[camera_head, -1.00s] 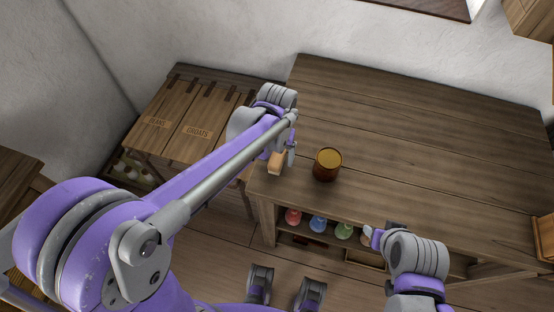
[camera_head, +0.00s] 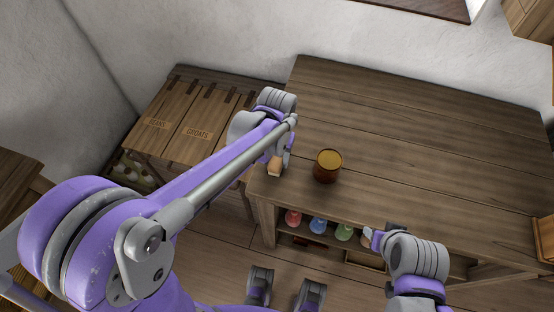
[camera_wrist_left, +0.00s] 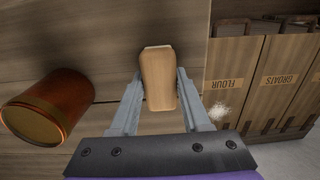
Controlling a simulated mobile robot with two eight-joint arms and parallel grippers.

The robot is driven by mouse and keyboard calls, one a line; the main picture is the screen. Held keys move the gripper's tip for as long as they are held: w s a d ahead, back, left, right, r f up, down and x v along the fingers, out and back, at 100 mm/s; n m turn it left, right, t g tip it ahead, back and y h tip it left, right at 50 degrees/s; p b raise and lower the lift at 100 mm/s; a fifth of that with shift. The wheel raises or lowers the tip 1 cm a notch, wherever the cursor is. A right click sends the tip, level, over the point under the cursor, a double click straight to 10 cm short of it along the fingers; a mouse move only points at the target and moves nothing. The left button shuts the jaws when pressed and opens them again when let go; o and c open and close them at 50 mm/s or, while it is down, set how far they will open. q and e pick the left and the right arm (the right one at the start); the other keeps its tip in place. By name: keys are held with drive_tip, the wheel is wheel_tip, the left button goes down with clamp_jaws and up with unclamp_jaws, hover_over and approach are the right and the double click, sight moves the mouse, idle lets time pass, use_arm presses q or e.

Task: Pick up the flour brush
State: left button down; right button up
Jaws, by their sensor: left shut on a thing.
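The flour brush (camera_wrist_left: 158,80) shows in the left wrist view as a light wooden block with a pale far edge. My left gripper (camera_wrist_left: 160,88) is shut on it, one finger on each side. In the head view the brush (camera_head: 275,167) shows below my left gripper (camera_head: 285,158), by the table's left front corner. I cannot tell whether the brush still touches the table; its bristles are mostly hidden. My right gripper (camera_head: 375,239) is at the front of the table, at lower right; its fingers are too unclear to tell open or shut.
A brown jar (camera_head: 327,166) stands on the table (camera_head: 410,130) just right of the brush. It also shows in the left wrist view (camera_wrist_left: 60,100). Wooden bins (camera_head: 180,115) stand left of the table. Colored flasks (camera_head: 318,225) sit on the shelf below. The table's back is clear.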

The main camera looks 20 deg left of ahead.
sight(277, 158)
use_arm(q)
drive_tip(key=shift+r, duration=0.15)
wheel_tip(277, 158, up, 10)
drive_tip(key=shift+f+p, duration=0.1)
drive_tip(key=shift+p, duration=0.4)
drive_tip(key=c, duration=1.1)
unclamp_jaws()
drive_tip(key=c, duration=2.1)
unclamp_jaws()
